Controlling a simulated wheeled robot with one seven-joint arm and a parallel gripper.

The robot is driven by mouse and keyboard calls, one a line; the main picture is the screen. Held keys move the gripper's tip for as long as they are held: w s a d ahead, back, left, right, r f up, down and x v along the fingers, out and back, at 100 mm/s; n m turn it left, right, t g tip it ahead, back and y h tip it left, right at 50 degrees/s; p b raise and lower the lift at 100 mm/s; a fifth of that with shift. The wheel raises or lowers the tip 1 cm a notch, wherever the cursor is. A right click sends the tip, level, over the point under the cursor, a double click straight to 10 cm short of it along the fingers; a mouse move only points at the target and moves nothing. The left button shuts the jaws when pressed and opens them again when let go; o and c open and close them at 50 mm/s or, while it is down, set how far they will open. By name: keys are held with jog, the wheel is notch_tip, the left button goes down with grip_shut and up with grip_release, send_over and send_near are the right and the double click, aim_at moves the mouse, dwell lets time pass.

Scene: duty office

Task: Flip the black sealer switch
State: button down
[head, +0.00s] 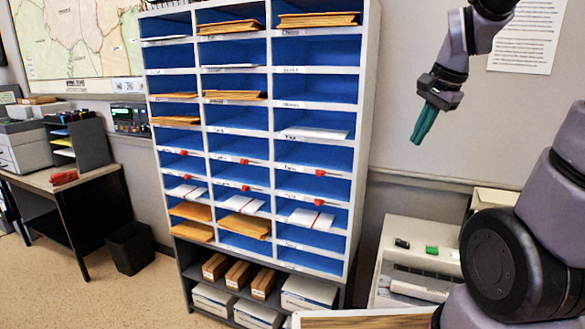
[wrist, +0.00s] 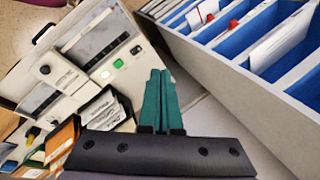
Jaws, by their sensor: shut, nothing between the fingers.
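The sealer is a pale grey machine (head: 385,262) at the lower right of the head view. Its black switch (head: 402,243) sits on its top panel, left of a green switch (head: 432,250). In the wrist view the black switch (wrist: 135,50) and the lit-looking green switch (wrist: 117,64) are up and left of my fingertips. Whether the black switch is tipped on or off is too small to tell. My gripper (head: 417,138) has teal fingers, pressed together and empty, pointing down in the air well above the panel. The fingers also show in the wrist view (wrist: 160,80).
A tall mail sorter (head: 362,120) with blue slots stands left of the sealer, close to my gripper's side in the wrist view. A wooden-edged surface (head: 365,320) is at the bottom. The wall (head: 400,60) is behind. Envelopes (wrist: 100,112) lie left in the wrist view.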

jog(key=s+a+r+n+t, duration=0.35)
jog(key=s+r+n, duration=0.35)
jog(key=s, duration=0.3)
jog(key=m+g, duration=0.7)
jog(key=m, duration=1.1)
send_over(398, 240)
jog(key=s+d, duration=0.1)
jog(key=d, duration=0.1)
notch_tip(398, 240, down, 28)
jog(key=f, duration=0.4)
jog(key=a+f, duration=0.1)
jog(key=f, duration=0.3)
jog(key=a+f, duration=0.1)
jog(key=f, duration=0.3)
jog(key=shift+w+f, duration=0.35)
jog(key=shift+f, duration=0.15)
jog(key=shift+a+f, duration=0.1)
